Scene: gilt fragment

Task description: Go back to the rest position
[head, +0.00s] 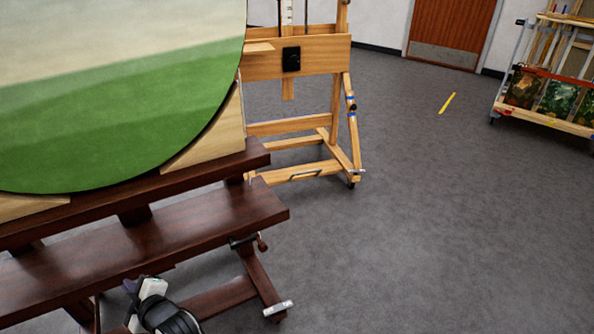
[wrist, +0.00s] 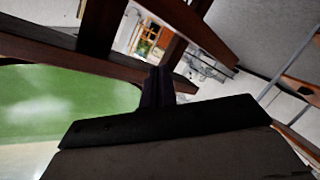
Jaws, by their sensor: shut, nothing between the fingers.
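My gripper (head: 132,287) shows at the bottom left of the head view, low in front of the dark wooden easel (head: 180,225) and below its shelf. In the wrist view its dark fingers (wrist: 158,86) are together, with nothing between them. The easel's beams (wrist: 190,25) cross the top of the wrist view close beyond the fingers; I cannot tell whether they touch. A large round-edged painting (head: 150,110), pale above and green below, stands on the easel. Its green part (wrist: 60,105) fills the left of the wrist view.
A lighter wooden easel (head: 295,60) stands behind the dark one. A wheeled rack (head: 550,120) with paintings is at the far right, near a brown door (head: 453,30). The grey floor (head: 420,220) is open at the right, with a yellow strip (head: 447,103) on it.

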